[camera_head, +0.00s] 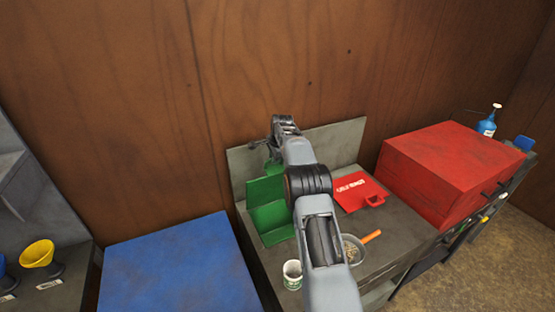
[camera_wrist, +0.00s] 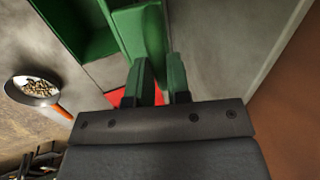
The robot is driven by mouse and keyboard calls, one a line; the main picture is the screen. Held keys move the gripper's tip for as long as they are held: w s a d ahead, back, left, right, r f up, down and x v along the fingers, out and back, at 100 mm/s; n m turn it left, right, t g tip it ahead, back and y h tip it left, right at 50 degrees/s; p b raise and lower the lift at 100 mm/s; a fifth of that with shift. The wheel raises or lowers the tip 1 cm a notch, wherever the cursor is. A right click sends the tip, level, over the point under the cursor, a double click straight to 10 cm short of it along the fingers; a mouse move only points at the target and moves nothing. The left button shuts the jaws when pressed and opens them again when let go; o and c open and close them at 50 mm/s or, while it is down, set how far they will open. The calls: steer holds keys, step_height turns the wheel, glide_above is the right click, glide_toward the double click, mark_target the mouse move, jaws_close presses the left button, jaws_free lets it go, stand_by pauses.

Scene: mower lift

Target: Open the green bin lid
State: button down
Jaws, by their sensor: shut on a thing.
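The green bin (camera_head: 275,224) stands on the grey bench, left of my arm in the head view. Its green lid (camera_head: 264,189) stands raised at the back of the bin, so the bin is at least partly open. In the wrist view, the bin (camera_wrist: 82,28) is at the top left and the green lid (camera_wrist: 143,32) reaches down to my fingertips. My gripper (camera_wrist: 159,68) is shut on the green lid at its edge.
A red lid with white lettering (camera_head: 358,190) lies to the right of my arm. A large red box (camera_head: 445,165) is at right, a blue-topped surface (camera_head: 180,270) at left.

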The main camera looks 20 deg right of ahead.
steer(key=shift+w+a+f, duration=0.1)
steer(key=shift+w+a, duration=0.05)
steer(key=shift+w, duration=0.3)
steer(key=shift+w+a+f, duration=0.1)
steer(key=shift+w, duration=0.3)
steer(key=c, duration=1.3)
jaws_free()
steer(key=shift+w+a, duration=0.1)
steer(key=shift+w, duration=0.05)
steer(key=shift+o, duration=1)
steer(key=shift+d+r, duration=0.15)
steer(key=shift+d, duration=0.1)
steer(key=v, duration=1.3)
steer(key=shift+r, duration=0.35)
steer(key=shift+d, duration=0.1)
